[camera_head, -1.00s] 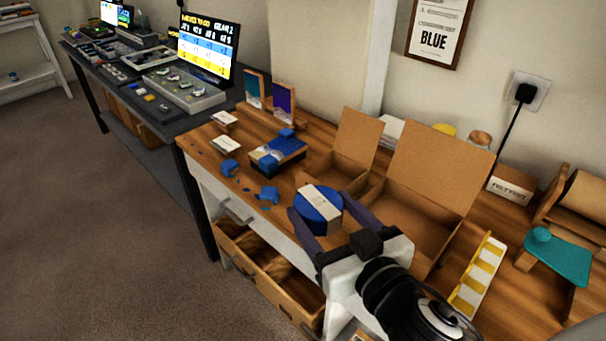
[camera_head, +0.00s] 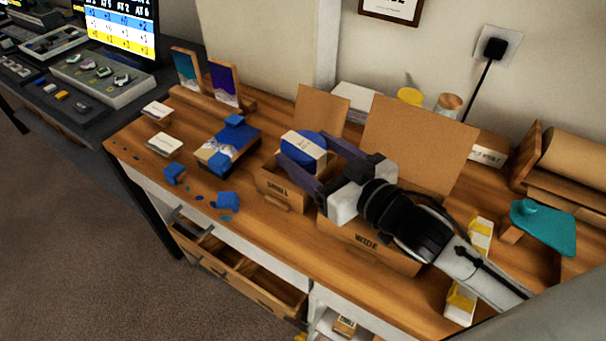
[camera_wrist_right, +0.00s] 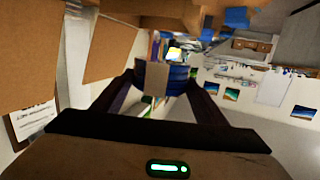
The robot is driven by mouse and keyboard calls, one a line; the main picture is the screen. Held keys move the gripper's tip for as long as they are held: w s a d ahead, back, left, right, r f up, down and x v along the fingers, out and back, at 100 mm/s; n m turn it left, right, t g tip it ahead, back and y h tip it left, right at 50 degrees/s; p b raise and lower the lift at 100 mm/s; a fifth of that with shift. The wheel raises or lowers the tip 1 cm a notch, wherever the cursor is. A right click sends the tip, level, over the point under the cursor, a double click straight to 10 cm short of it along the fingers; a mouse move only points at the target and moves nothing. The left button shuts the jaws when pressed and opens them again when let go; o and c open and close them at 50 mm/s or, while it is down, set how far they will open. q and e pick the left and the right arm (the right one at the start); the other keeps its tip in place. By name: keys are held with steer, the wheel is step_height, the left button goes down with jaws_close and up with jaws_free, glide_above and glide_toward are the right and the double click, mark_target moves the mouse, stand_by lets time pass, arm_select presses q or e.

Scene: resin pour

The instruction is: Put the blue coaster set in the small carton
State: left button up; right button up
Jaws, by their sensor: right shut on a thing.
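The blue coaster set (camera_head: 304,145), round with a pale paper band, is held between the fingers of my right gripper (camera_head: 309,158). It also shows in the right wrist view (camera_wrist_right: 176,76) between the dark fingers. The small carton (camera_head: 280,190) stands on the wooden table with its lid raised at the back. The coaster set is over or in the mouth of this carton in the head view. The set and the fingers hide much of the opening, so I cannot tell how deep it sits. My left gripper is not in view.
A larger open carton (camera_head: 418,140) stands close on the right, partly behind my right arm. A blue-and-white box (camera_head: 228,150) and blue pieces (camera_head: 228,201) lie to the left. A teal item (camera_head: 545,228) is at the right. A drawer (camera_head: 240,277) below the table is open.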

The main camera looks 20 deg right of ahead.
mark_target(305, 130)
steer(key=w+r+y, duration=0.1)
steer(key=w+r+n, duration=0.1)
steer(key=w+r, duration=0.1)
steer(key=w+d+r+n+g+y, duration=0.1)
steer(key=w, duration=0.1)
steer(key=shift+w+r+y, duration=0.15)
steer(key=shift+r+y, duration=0.15)
steer(key=shift+r, duration=0.1)
steer(key=shift+w+f, duration=0.1)
steer(key=shift+f, duration=0.25)
step_height(305, 130, down, 9)
steer(key=shift+b, duration=0.4)
steer(key=shift+f, duration=0.1)
steer(key=shift+f, duration=0.5)
steer(key=o, duration=1.3)
steer(key=shift+c, duration=0.2)
steer(key=shift+r, duration=0.45)
steer(key=v, duration=0.7)
steer(key=shift+s+d+r, duration=0.1)
steer(key=shift+s+r, duration=0.1)
steer(key=shift+s, duration=0.05)
